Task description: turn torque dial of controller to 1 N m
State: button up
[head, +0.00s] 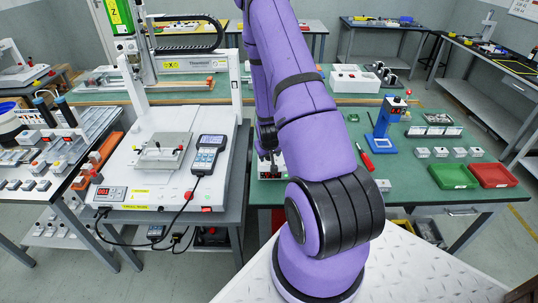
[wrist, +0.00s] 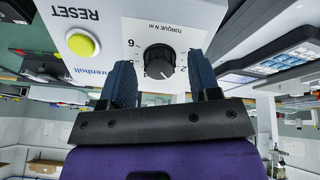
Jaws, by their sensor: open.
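The controller (wrist: 110,20) is a pale box with upside-down lettering in the wrist view. Its torque dial (wrist: 159,60) is a round black knob beside the words "TORQUE N m", with small numerals around it. A light mark shows near the knob's lower edge, but I cannot read its exact setting. My gripper (wrist: 161,65) is open, with one blue-grey finger on each side of the dial. I cannot tell whether either finger touches it. In the head view my gripper (head: 268,156) is down at the controller (head: 270,174), which my arm largely hides.
A yellow RESET button (wrist: 82,44) is on the same panel, left of the dial. In the head view, a blue press (head: 382,135) and a red-handled screwdriver (head: 365,158) are to the right on the green bench. A white gantry machine (head: 125,165) is to the left.

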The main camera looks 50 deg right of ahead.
jog(key=shift+f, duration=0.2)
jog(key=c, duration=0.9)
jog(key=shift+c, duration=0.2)
jog(key=n, duration=0.2)
jog(key=shift+w+n, duration=0.1)
jog(key=shift+n, duration=0.3)
jog(key=n, duration=1.1)
